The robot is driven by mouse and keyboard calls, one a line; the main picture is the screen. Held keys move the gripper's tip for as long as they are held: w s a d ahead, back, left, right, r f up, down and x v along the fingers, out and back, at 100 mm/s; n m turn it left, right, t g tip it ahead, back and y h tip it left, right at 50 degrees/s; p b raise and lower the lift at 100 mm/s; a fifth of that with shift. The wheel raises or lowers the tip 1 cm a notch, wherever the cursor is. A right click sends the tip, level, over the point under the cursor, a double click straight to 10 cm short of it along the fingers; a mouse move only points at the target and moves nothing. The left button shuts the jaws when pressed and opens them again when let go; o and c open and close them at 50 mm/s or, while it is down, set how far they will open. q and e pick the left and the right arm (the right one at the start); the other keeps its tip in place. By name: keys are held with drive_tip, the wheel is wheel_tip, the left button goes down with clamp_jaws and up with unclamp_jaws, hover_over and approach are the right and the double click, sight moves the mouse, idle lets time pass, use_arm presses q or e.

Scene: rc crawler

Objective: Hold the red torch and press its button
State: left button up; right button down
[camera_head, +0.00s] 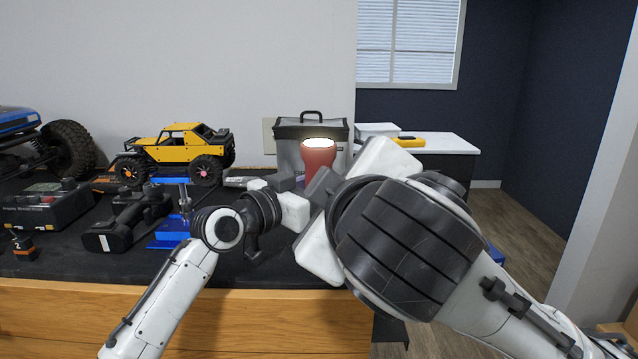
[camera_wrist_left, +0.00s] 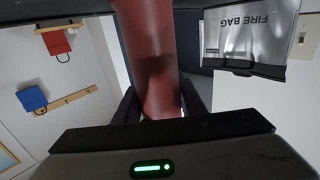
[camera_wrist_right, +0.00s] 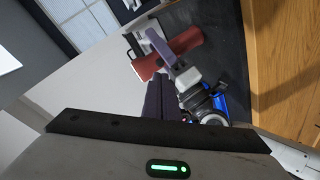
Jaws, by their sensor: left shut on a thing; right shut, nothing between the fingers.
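The red torch (camera_head: 318,158) stands upright in the head view, with its wide end up and a bright white glow on top. My left gripper (camera_wrist_left: 160,106) is shut around its body, and the torch rises between the fingers in the left wrist view. In the right wrist view the torch (camera_wrist_right: 182,52) shows beyond my right gripper (camera_wrist_right: 165,97), whose fingers are shut and empty. The right fingers point towards the torch and overlap the view of the left gripper. I cannot tell whether they touch the torch. The button is hidden.
A grey fire bag (camera_head: 292,131) stands behind the torch. A yellow crawler (camera_head: 182,146), a blue stand (camera_head: 170,238), a black drill-like tool (camera_head: 122,222) and a dark charger (camera_head: 45,207) are on the left of the black-topped bench (camera_head: 60,263). A white side table (camera_head: 450,142) stands behind, right.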

drive_tip(key=n, duration=0.8)
drive_tip(key=s+a+n+h, duration=0.1)
drive_tip(key=n, duration=0.7)
drive_tip(key=n+h, duration=0.1)
drive_tip(key=n, duration=0.7)
drive_tip(key=shift+s+a+r, duration=0.2)
drive_tip(key=shift+a+r, duration=0.1)
drive_tip(key=x, duration=1)
